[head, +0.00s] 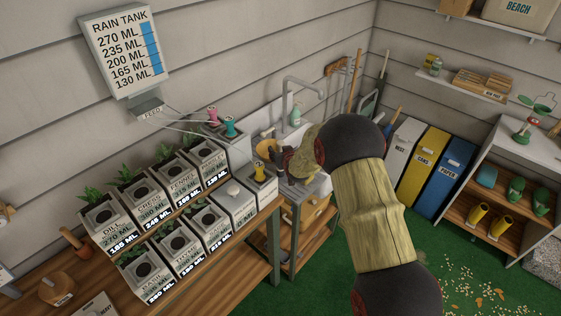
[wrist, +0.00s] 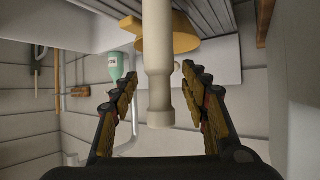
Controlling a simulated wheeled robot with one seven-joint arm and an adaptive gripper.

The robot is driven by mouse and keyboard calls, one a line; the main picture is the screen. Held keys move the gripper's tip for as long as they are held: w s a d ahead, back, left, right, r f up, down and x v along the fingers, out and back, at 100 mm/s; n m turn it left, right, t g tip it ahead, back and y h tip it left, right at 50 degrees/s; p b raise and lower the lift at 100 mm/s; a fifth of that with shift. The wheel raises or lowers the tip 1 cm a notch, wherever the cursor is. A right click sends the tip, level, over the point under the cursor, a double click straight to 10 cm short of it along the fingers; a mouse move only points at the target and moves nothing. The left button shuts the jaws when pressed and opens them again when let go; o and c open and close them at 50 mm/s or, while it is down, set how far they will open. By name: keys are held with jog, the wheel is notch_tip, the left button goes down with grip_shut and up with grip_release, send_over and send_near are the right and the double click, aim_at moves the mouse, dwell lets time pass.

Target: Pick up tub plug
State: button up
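My gripper (head: 277,158) is by the sink at the end of the potting bench in the head view. In the wrist view its two fingers (wrist: 159,80) are spread apart. A pale post-like piece (wrist: 158,75) with a thicker rounded end stands between them, with a gap visible on each side. It may be the tub plug, but I cannot tell for sure; its base is out of view. My arm hides part of the sink.
An orange-yellow bowl-like thing (wrist: 172,38), a green soap bottle (wrist: 122,68) and the grey tap (head: 301,82) are close by. Labelled herb planters (head: 160,200) fill the bench to the left. Pink (head: 212,116) and teal (head: 230,127) pieces stand behind. Bins (head: 420,160) stand right.

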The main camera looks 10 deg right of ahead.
jog(key=shift+c, duration=1.2)
grip_shut()
